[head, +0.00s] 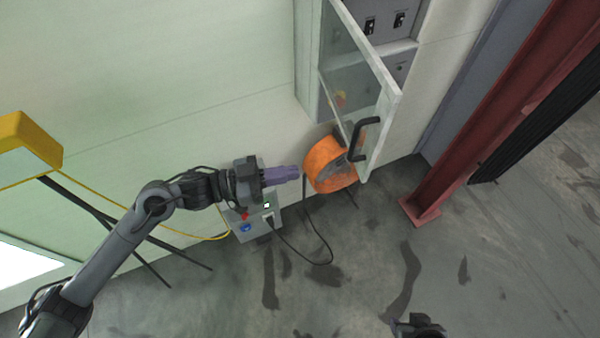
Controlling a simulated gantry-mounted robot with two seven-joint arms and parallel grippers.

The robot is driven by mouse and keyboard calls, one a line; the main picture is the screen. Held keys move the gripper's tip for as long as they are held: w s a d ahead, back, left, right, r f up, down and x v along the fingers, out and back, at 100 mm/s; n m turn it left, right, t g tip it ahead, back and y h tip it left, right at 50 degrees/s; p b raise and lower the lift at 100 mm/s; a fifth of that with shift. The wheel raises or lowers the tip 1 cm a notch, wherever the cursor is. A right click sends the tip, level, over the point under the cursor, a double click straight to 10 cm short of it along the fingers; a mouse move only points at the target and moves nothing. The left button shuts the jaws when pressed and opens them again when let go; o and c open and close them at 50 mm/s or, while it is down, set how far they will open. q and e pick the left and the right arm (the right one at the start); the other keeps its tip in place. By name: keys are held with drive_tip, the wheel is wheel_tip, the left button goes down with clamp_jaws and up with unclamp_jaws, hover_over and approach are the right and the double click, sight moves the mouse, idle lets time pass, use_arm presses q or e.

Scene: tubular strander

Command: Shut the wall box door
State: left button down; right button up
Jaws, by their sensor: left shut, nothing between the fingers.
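The wall box (306,65) is a pale cabinet at the top, with dark switches on a grey panel inside. Its door (390,85) has a pale frame and a clear pane, and it stands open, swung out from the wall. A black handle (357,140) is on the door's outer face near its lower free end. My left gripper (297,173) is shut and empty, left of the door and apart from it, in front of an orange reel.
The orange reel (323,160) is just below the door. A grey control box (258,228) with buttons and a cable is below my left gripper. A red steel column (490,110) stands at right. A yellow box (28,148) is at left. The floor at lower centre is clear.

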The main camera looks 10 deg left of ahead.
use_arm(q)
drive_tip(key=p+x, duration=0.3)
drive_tip(key=x, duration=1)
